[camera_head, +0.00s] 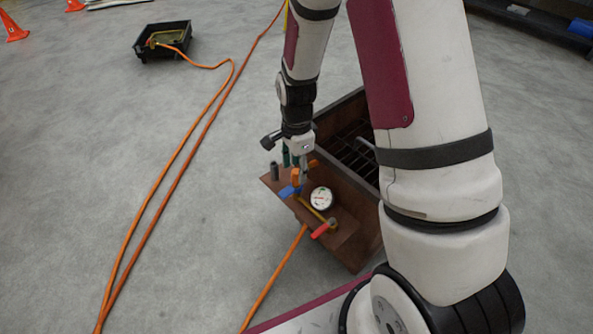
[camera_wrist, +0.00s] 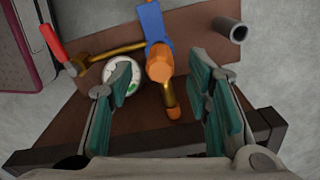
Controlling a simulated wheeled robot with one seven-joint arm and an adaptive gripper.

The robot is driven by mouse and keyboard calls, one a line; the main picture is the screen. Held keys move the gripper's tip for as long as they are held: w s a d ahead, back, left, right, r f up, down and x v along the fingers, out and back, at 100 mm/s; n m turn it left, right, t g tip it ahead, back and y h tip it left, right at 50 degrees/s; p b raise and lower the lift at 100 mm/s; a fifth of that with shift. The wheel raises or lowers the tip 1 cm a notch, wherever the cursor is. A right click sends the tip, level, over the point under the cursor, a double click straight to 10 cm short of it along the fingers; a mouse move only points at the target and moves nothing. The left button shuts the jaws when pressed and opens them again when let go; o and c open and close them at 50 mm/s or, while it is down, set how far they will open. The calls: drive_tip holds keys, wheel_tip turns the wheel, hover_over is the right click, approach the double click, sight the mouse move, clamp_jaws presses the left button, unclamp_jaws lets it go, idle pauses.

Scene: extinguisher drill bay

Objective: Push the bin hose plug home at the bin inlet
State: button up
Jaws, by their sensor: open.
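My gripper (camera_head: 294,162) is over the brown panel (camera_head: 347,235) on the bin's near side. In the wrist view its green-padded fingers (camera_wrist: 160,72) are apart, one on each side of an orange fitting (camera_wrist: 160,62), with visible gaps to both. The bin (camera_head: 343,108) is a dark brown box with a grate.
A round gauge (camera_wrist: 122,72), a red-handled lever (camera_wrist: 52,42) and an upright grey tube (camera_wrist: 231,30) stand close to the fingers. An orange hose (camera_head: 275,280) runs to the panel.

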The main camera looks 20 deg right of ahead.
drive_tip(key=s+a+r+n, duration=0.1)
drive_tip(key=s+r+n, duration=0.3)
drive_tip(key=r, duration=1.3)
drive_tip(key=s+a+r+n, duration=0.1)
drive_tip(key=s+r+n, duration=0.3)
drive_tip(key=s, duration=0.5)
drive_tip(key=s+r+n, duration=0.3)
drive_tip(key=s+n, duration=0.2)
drive_tip(key=s, duration=0.5)
drive_tip(key=s+a+r+n, duration=0.1)
drive_tip(key=s+r+n, duration=0.3)
drive_tip(key=s, duration=0.5)
wheel_tip(320, 180, up, 35)
drive_tip(key=t+p, duration=0.4)
drive_tip(key=p, duration=2.9)
drive_tip(key=shift+w+d, duration=0.2)
drive_tip(key=shift+d, duration=0.2)
drive_tip(key=shift+c, duration=0.2)
